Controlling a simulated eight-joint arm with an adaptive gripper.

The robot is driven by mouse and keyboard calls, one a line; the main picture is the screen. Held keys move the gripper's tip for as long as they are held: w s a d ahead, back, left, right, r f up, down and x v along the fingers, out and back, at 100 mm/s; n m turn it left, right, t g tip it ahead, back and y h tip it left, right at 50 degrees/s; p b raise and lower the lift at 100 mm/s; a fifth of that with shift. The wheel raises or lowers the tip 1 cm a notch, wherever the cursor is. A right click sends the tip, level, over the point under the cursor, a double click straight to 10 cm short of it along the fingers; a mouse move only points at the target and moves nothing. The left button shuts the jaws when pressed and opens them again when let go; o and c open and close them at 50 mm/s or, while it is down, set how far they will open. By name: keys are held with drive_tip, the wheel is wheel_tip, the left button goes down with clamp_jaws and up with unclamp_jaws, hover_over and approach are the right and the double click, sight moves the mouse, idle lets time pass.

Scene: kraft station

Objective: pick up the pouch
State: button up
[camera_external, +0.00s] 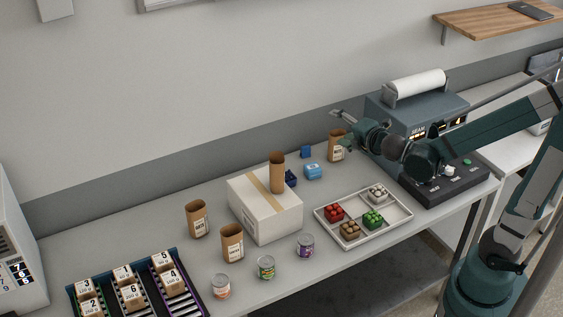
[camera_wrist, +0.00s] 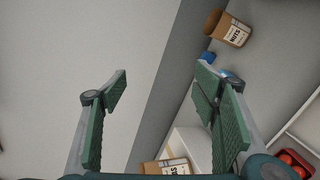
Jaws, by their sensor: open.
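Several brown kraft pouches with open tops stand on the bench. One pouch (camera_external: 337,152) is at the back, below and close to my gripper (camera_external: 343,128). It seems to be the pouch labelled NUTS at the upper right of the wrist view (camera_wrist: 233,32). Another pouch (camera_external: 277,173) stands on the white box (camera_external: 262,218). Two more, a pouch (camera_external: 197,220) and a pouch (camera_external: 231,244), stand left of the box. Part of a labelled pouch (camera_wrist: 165,167) shows at the wrist view's bottom edge. My gripper is open, with nothing between its green fingers (camera_wrist: 163,85).
A white divided tray (camera_external: 325,216) holds red, brown, green and white items. Blue items (camera_external: 313,171) lie near the box. Cans (camera_external: 266,267) stand at the front edge. A sealing machine (camera_external: 415,110) and control box (camera_external: 445,180) are at right; a rack (camera_external: 190,282) is front left.

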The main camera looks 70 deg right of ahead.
drive_tip(key=w+d+f+n+h+b, duration=0.1)
drive_tip(key=d+f+n+h+b, duration=0.2)
drive_tip(key=d+n, duration=0.45)
drive_tip(key=n+t+b, duration=0.2)
drive_tip(key=n+b, duration=0.2)
drive_tip(key=n, duration=0.1)
hover_over(337, 146)
drive_tip(key=v, duration=0.3)
wheel_tip(337, 146, down, 8)
drive_tip(key=shift+s+d+f+n+h, duration=0.3)
drive_tip(key=shift+d+f+n, duration=0.2)
drive_tip(key=shift+d+n, duration=0.1)
drive_tip(key=shift+f, duration=0.1)
wheel_tip(337, 146, down, 6)
drive_tip(key=b, duration=0.2)
drive_tip(key=shift+f, duration=0.15)
